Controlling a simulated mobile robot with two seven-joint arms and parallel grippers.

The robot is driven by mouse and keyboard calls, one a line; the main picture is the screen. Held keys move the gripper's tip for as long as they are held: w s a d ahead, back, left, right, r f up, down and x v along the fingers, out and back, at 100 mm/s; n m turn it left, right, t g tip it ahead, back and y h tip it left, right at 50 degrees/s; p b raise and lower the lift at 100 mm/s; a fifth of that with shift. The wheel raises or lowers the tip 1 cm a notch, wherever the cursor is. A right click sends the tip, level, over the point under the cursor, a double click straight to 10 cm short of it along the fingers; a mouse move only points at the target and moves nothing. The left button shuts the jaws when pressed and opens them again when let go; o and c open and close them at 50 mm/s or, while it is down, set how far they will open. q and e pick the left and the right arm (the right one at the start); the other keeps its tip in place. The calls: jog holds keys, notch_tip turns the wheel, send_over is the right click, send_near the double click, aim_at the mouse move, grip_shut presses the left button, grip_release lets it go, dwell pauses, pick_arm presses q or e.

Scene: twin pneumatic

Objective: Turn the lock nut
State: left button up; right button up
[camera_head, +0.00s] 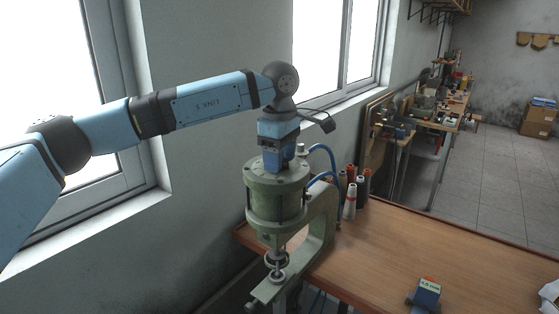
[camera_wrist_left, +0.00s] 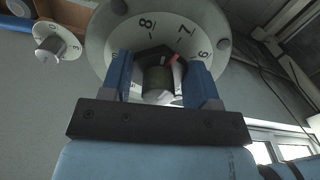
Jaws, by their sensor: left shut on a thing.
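The green pneumatic press (camera_head: 277,200) stands at the left edge of the wooden table. My left gripper (camera_head: 279,160) reaches down onto the top of its cylinder. In the left wrist view, a dark lock nut (camera_wrist_left: 151,57) sits around a stubby post (camera_wrist_left: 158,82) at the middle of a round dial (camera_wrist_left: 122,37) marked with numbers, including 8, 7 and 6. A red mark (camera_wrist_left: 172,60) lies beside the nut. The blue fingers of my left gripper (camera_wrist_left: 160,75) are shut on the lock nut from both sides. The nut is hidden in the head view. My right gripper is not in view.
Thread spools (camera_head: 350,200) stand behind the press, near blue air hoses (camera_head: 325,152). A window wall is close behind my left arm. A second, smaller dial (camera_wrist_left: 57,42) shows in the wrist view.

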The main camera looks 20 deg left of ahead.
pick_arm(q)
jog(key=shift+w+f+n+b, duration=0.1)
jog(key=shift+n+b, duration=0.4)
jog(key=shift+n, duration=0.4)
jog(key=n+b, duration=0.1)
jog(key=n, duration=0.2)
jog(key=shift+w+n, duration=0.1)
jog(key=shift+n, duration=0.2)
jog(key=n+b, duration=0.1)
jog(key=n, duration=0.2)
jog(key=shift+w, duration=0.1)
jog(key=shift+w+n+b, duration=0.1)
jog(key=shift+n+b, duration=0.3)
jog(key=shift+n, duration=0.4)
jog(key=shift+a+r, duration=0.1)
jog(key=shift+r, duration=0.1)
jog(key=o, duration=0.9)
notch_tip(320, 180, up, 14)
jog(key=shift+f+b, duration=0.1)
jog(key=shift+b, duration=0.45)
